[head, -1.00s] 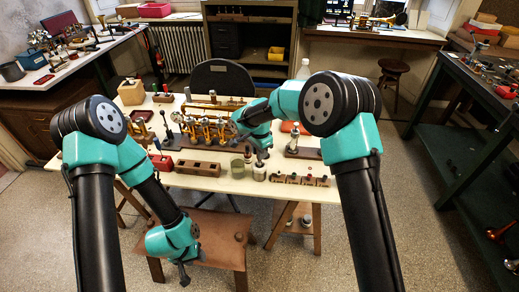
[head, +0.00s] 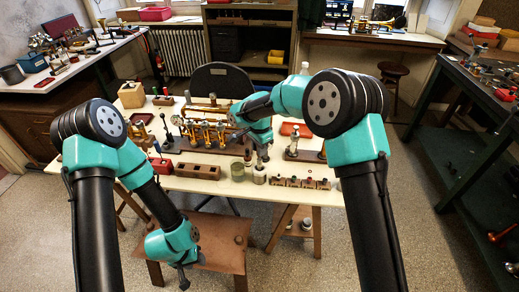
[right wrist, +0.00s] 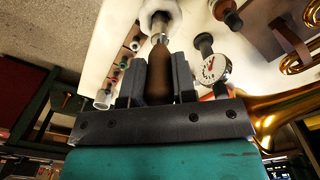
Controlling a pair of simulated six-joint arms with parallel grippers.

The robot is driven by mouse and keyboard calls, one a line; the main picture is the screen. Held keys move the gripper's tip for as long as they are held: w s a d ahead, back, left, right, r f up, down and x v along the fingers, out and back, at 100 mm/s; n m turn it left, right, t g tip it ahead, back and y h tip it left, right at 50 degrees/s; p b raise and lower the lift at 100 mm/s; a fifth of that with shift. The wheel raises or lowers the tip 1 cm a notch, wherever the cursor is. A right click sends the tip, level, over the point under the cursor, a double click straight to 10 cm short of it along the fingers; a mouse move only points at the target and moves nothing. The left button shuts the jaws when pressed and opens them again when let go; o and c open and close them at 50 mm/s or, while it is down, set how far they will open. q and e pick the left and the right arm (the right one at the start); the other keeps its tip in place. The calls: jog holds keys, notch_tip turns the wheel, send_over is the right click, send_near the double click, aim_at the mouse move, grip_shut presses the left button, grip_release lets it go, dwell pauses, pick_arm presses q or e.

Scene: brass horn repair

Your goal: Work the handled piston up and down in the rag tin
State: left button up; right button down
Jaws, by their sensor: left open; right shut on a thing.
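My right gripper (head: 262,159) is over the worktable, right above a small pale tin (head: 259,175). In the right wrist view its two dark fingers (right wrist: 160,82) are shut on a brown wooden handle (right wrist: 159,68). The handle points into the pale round tin (right wrist: 160,16), with a metallic part showing at the tin's mouth. The piston's lower end is hidden in the tin, so its depth cannot be told. My left gripper (head: 184,282) hangs open and empty in front of the table, low by the brown stool.
A wooden block with holes (head: 198,171) is further left, and a rack of small parts (head: 300,183) is to the right. Brass valve parts (head: 205,132) stand behind. The brown stool (head: 220,245) is in front.

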jog(key=shift+f, duration=1.75)
jog(key=shift+r, duration=1.75)
dwell(0.5)
